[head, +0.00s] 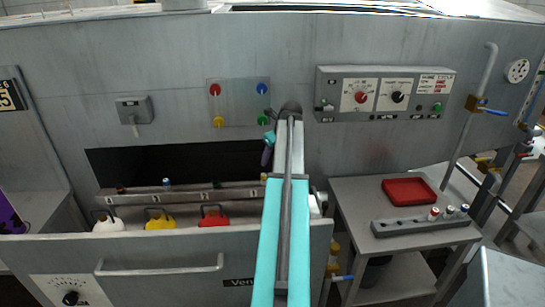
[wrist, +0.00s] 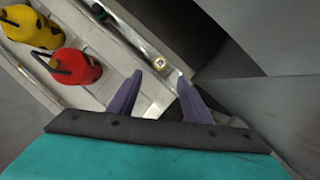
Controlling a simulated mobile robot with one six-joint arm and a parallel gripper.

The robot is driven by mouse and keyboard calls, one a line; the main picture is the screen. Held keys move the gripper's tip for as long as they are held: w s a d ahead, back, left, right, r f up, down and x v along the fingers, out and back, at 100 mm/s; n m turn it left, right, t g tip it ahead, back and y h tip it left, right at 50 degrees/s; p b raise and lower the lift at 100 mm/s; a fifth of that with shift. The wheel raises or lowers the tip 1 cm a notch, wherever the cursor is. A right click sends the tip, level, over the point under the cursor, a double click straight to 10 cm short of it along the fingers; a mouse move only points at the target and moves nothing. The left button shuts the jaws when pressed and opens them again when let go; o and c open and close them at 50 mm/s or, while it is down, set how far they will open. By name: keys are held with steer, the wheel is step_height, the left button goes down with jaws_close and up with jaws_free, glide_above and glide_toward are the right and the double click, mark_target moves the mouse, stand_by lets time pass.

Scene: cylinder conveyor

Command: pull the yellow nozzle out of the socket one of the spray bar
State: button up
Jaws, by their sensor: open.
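The spray bar (head: 190,194) runs along the lower edge of the dark opening in the machine, with several small nozzles standing in it. A small yellowish nozzle (wrist: 162,63) stands on the bar in the wrist view, just beyond and between my fingertips. I cannot read its socket number. My gripper (wrist: 160,78) has two purple fingers, spread apart with nothing between them. In the head view my gripper (head: 267,155) is at the right end of the bar, partly hidden by my arm. A dark green nozzle (wrist: 98,11) stands farther along the bar.
White (head: 108,225), yellow (head: 160,223) and red (head: 213,219) jugs stand in front of the bar. On the right, a side table (head: 350,205) bears a red tray (head: 409,191) and a grey rack (head: 400,228) with several nozzles. A control box (head: 385,93) is above.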

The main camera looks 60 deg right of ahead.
mark_target(264, 174)
steer(key=shift+p+x, duration=1.3)
steer(key=shift+x, duration=5.3)
steer(key=shift+s, duration=0.1)
jaws_close()
